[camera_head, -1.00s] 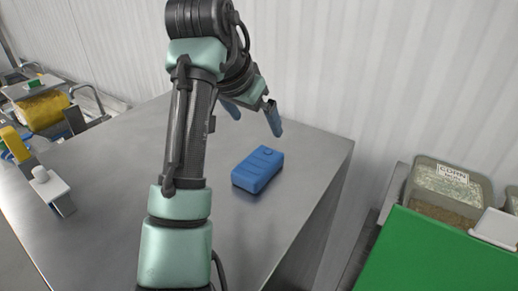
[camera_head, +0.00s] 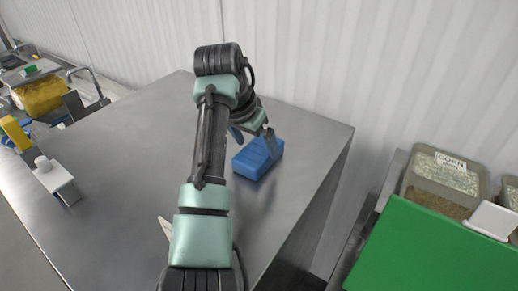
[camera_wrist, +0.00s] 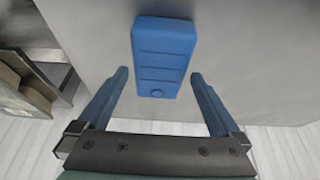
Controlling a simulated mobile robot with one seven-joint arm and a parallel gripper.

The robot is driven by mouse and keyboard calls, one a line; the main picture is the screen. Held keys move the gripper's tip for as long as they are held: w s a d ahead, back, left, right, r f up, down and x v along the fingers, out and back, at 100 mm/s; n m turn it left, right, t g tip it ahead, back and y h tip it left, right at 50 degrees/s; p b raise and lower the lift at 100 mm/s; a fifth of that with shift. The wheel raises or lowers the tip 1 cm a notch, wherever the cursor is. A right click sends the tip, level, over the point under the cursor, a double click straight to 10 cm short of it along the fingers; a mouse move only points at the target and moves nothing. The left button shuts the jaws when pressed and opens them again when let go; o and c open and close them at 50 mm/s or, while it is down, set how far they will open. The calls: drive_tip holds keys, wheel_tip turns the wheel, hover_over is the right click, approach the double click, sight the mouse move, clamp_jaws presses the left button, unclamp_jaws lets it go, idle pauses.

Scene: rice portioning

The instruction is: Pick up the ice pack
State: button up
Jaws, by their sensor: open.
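The blue ice pack (camera_head: 258,158) lies flat on the steel table (camera_head: 135,150), near its right end. In the wrist view the ice pack (camera_wrist: 162,55) shows its ridged top and a round cap at the near end. My gripper (camera_head: 252,141) is over the far side of the ice pack in the head view. In the wrist view my gripper (camera_wrist: 158,85) is open, with one blue finger on each side of the ice pack's near end and gaps on both sides. Whether the fingertips are down at its height is hard to tell.
A ribbed white wall (camera_head: 350,60) runs behind the table. A small white-topped block (camera_head: 58,182) stands at the left. The table's middle is clear.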

sight(259, 149)
drive_tip(key=shift+p+x, duration=0.4)
drive_tip(key=shift+x, duration=1.15)
drive_tip(key=shift+d, duration=0.1)
drive_tip(key=shift+c, duration=0.3)
drive_tip(key=shift+r, duration=0.1)
drive_tip(key=c, duration=1.2)
drive_tip(key=shift+w, duration=0.1)
drive_tip(key=shift+c, duration=1)
drive_tip(key=shift+r, duration=0.15)
